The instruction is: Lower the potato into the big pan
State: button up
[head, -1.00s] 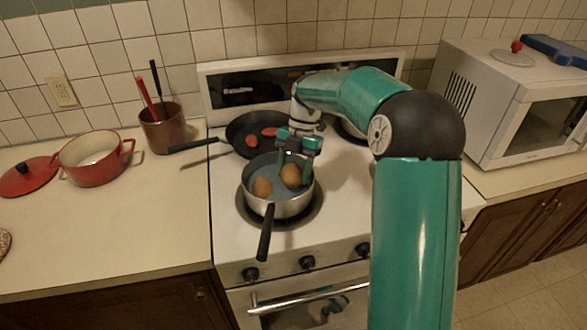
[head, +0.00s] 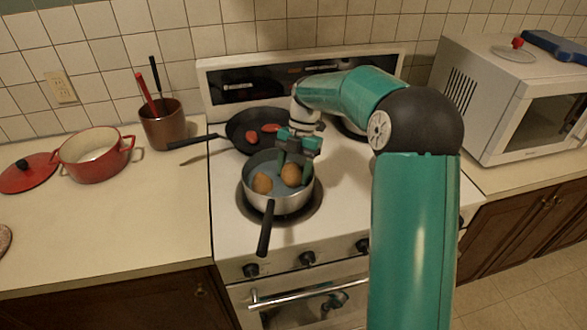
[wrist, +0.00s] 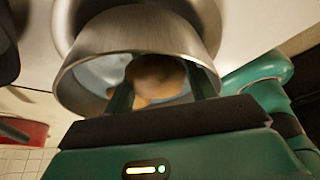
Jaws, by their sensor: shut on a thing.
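The big pan (head: 282,205) is a silver pot with a blue-grey inside and a black handle, on the front left burner. My gripper (head: 293,169) reaches down into it from above, its green fingers shut on a brown potato (head: 291,175). In the wrist view the held potato (wrist: 155,74) sits between the two fingers, inside the pan's rim (wrist: 72,82). A second brown potato (head: 262,184) lies in the pan to the left of the held one. Whether the held potato touches the pan's bottom is hidden.
A black skillet (head: 238,133) with red items stands just behind the pan, its handle pointing left. A red pot (head: 95,168), its lid (head: 27,175) and a brown utensil holder (head: 163,130) stand on the left counter. A microwave (head: 500,110) stands right.

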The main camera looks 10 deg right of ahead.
jog(key=o, duration=1.1)
jog(key=shift+o, duration=0.2)
jog(key=v, duration=1.3)
notch_tip(320, 180, up, 5)
jog(key=m+t+h, duration=0.2)
jog(key=m, duration=0.5)
send_over(296, 180)
jog(key=s+f+m+t, duration=0.2)
jog(key=s+m+t, duration=0.1)
jog(key=s+m, duration=0.7)
jog(key=s+f+m+t+h, duration=0.1)
jog(key=s+m+t, duration=0.3)
jog(key=s+m, duration=0.6)
jog(key=s+f, duration=0.1)
jog(key=s, duration=0.3)
jog(key=shift+s+d+f+m, duration=0.2)
jog(key=shift+d+f+m, duration=0.1)
